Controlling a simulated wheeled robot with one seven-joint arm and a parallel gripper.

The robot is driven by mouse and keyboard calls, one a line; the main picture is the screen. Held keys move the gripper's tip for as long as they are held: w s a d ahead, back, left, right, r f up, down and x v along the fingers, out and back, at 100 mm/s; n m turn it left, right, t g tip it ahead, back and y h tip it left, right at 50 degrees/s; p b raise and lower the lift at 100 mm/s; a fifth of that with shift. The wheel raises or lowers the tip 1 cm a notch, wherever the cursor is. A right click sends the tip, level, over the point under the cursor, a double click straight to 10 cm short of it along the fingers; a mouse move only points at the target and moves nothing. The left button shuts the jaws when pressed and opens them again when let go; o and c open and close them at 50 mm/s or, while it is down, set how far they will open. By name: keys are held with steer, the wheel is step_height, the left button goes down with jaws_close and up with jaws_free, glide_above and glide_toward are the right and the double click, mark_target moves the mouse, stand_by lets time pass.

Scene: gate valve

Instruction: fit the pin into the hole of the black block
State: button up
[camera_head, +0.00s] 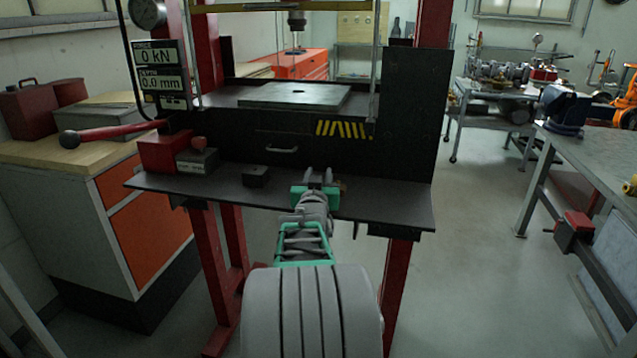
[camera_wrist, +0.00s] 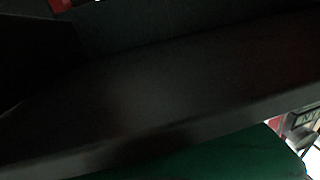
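The small black block (camera_head: 256,177) sits on the dark front shelf of the press, left of my gripper. Its hole is too small to make out. My gripper (camera_head: 321,174) is over the right half of the shelf, apart from the block, with its fingers pointing toward the press. Two dark fingers show with a gap between them, but whether anything is held there is too dark to tell. I cannot make out the pin in either view. The wrist view is mostly filled by a dark, blurred surface (camera_wrist: 150,95).
The dark shelf (camera_head: 395,203) spans the press front between red posts. A red box (camera_head: 163,152) and a grey box (camera_head: 197,160) with a red knob stand at its left. A grey plate (camera_head: 294,95) lies on the press bed. A workbench (camera_head: 590,160) stands at right.

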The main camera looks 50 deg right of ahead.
steer(key=shift+w+d, duration=0.25)
steer(key=shift+d, duration=0.25)
steer(key=shift+c, duration=0.3)
jaws_close()
